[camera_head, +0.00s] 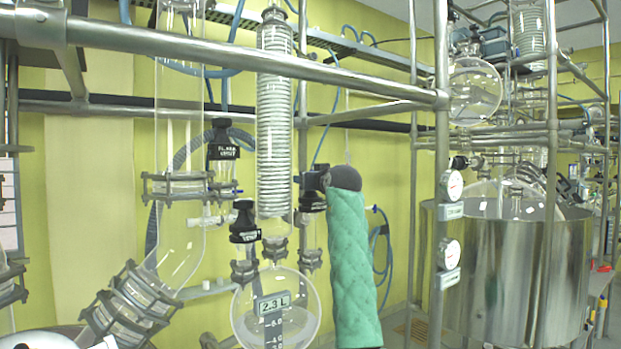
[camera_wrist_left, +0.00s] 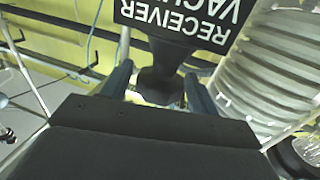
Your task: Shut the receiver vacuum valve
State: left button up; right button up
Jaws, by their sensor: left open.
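The receiver vacuum valve (camera_wrist_left: 160,60) is a black handle with a white-lettered label reading RECEIVER VAC, upside down in the left wrist view. In the head view a black labelled valve (camera_head: 312,203) sits just right of the coil condenser, partly hidden. My left gripper (camera_head: 305,181), at the end of a green-sleeved arm, is right at this valve. In the left wrist view its open fingers (camera_wrist_left: 160,97) stand one on either side of the narrow part of the black handle. I cannot tell whether they touch it. My right gripper is not in view.
The coil condenser (camera_head: 275,130) stands close left of the valve, above a round receiver flask (camera_head: 275,315). Other black valves, one labelled FLASK VENT (camera_head: 222,150) and another (camera_head: 244,225), are nearby. A steel frame rail (camera_head: 250,60) crosses above. A steel vessel (camera_head: 510,270) stands right.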

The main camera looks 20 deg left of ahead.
pick_arm(q)
jog(key=n+g+y, duration=0.3)
jog(key=g, duration=0.1)
jog(key=shift+n+y+p, duration=0.3)
jog(key=n+g+y, duration=0.1)
jog(key=g, duration=0.1)
jog(key=shift+r+n+g+p, duration=0.1)
jog(key=shift+n+g+p, duration=0.2)
jog(key=shift+n, duration=0.1)
jog(key=shift+n+g+y, duration=0.4)
jog(key=shift+g+y, duration=0.1)
jog(key=shift+g, duration=0.1)
jog(key=c, duration=0.8)
jog(key=shift+o, duration=0.2)
jog(key=shift+s+f+m+t+h+b, duration=0.1)
jog(key=shift+f+m+t+h+b, duration=0.15)
jog(key=shift+t+b, duration=0.2)
jog(key=shift+f+m+t+h+b, duration=0.1)
jog(key=shift+m+t+h+b, duration=0.2)
jog(key=shift+t, duration=0.25)
jog(key=m+t+h+b, duration=0.1)
jog(key=m+t+h, duration=0.1)
jog(key=t, duration=0.1)
jog(key=shift+r+m, duration=0.15)
jog(key=shift+m, duration=0.2)
jog(key=shift+r+m+t+h, duration=0.1)
jog(key=shift+m+t+h, duration=2.3)
jog(key=shift+h, duration=0.45)
